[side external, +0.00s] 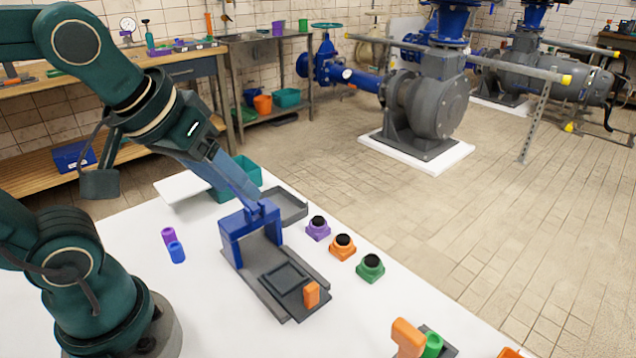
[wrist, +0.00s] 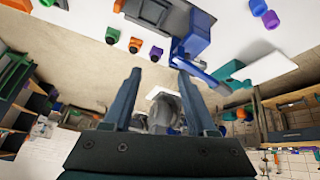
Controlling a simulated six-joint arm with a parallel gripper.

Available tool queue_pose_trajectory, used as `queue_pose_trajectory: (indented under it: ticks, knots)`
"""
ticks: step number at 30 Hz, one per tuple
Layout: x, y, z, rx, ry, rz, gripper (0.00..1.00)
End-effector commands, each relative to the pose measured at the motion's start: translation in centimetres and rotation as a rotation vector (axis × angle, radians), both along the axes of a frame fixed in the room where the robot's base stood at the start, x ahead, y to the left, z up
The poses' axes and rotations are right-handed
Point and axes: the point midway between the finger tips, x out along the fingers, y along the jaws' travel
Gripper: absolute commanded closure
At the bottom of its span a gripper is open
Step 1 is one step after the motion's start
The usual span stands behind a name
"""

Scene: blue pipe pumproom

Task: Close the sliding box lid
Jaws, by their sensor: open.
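A dark grey base (side external: 264,285) with long rails lies on the white table. A flat dark panel with a raised square frame, which looks like the lid (side external: 284,278), sits on its near part and carries an upright orange handle (side external: 311,294). A blue arch (side external: 232,238) stands across the base's far end; it also shows in the wrist view (wrist: 197,35). My gripper (side external: 250,188) is above the arch, away from the orange handle. In the wrist view my gripper (wrist: 157,68) has its fingers apart, with nothing held. Contact with the arch cannot be told.
A shallow grey tray (side external: 293,211) lies beyond the arch. Purple (side external: 318,231), orange (side external: 343,250) and green (side external: 370,271) black-topped buttons line the base's right side. Purple and blue cylinders (side external: 176,252) stand left. A teal bin (side external: 248,172) is behind.

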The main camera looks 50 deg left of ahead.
Motion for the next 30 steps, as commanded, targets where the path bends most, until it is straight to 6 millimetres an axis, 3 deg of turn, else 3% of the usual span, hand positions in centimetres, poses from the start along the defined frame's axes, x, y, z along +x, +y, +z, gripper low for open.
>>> queue_pose_trajectory:
  ticks: [8,15,22,25,30]
  knots:
    - [5.6,6.6,1.8,-0.056,0.003,0.463,0.43]
    - [9.2,15.8,0.0,-0.072,0.025,0.895,0.43]
    - [9.0,23.5,-4.2,-0.055,0.096,1.149,0.43]
    - [8.2,25.1,-5.9,-0.053,0.14,1.194,0.43]
    - [7.1,26.2,-7.7,-0.059,0.183,1.233,0.43]
